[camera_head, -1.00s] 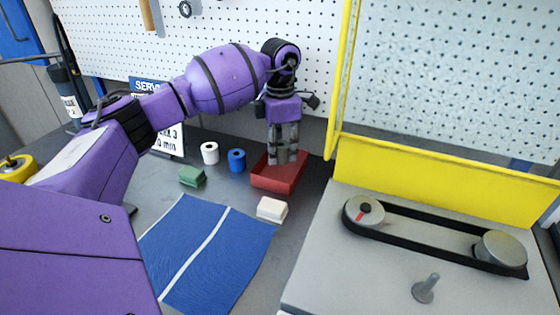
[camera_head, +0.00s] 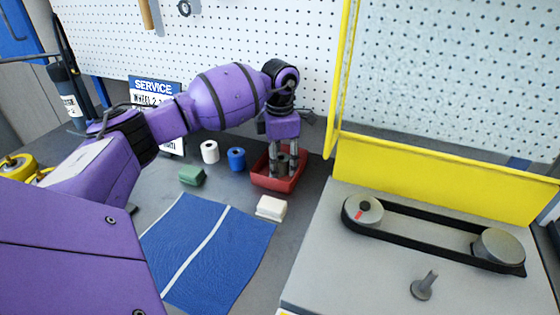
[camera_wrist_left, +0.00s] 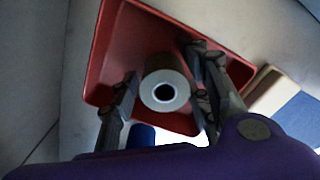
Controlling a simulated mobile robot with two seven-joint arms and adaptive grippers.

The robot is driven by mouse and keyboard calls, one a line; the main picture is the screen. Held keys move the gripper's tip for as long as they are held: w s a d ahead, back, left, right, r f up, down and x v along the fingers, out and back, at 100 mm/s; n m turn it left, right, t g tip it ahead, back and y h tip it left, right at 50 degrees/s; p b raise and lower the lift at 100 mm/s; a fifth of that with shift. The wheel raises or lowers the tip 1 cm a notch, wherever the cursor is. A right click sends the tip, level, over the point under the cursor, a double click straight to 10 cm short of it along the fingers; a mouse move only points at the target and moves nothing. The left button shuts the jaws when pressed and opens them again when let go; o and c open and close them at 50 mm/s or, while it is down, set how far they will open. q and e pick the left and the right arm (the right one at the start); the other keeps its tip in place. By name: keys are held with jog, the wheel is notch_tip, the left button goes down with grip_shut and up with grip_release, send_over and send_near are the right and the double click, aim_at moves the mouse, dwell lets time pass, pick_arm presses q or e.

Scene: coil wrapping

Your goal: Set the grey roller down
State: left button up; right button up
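The grey roller (camera_wrist_left: 165,92) stands upright in the red tray (camera_wrist_left: 115,60), its end with a dark hole facing the wrist camera. In the head view the grey roller (camera_head: 282,164) shows between the finger tips, low inside the red tray (camera_head: 262,183). My left gripper (camera_head: 284,162) reaches down into the tray from above. Its fingers stand on either side of the roller, with narrow gaps between them and it, so it is open around the roller. My right gripper is not in view.
A white roll (camera_head: 209,152), a blue roll (camera_head: 236,159), a green block (camera_head: 192,175) and a cream block (camera_head: 271,208) are near the tray. A blue mat (camera_head: 205,250) lies in front. A yellow-framed belt machine (camera_head: 430,190) stands right.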

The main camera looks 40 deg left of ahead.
pick_arm(q)
jog(key=shift+r, duration=0.15)
notch_tip(320, 180, up, 12)
dwell(0.5)
jog(key=shift+s, duration=0.1)
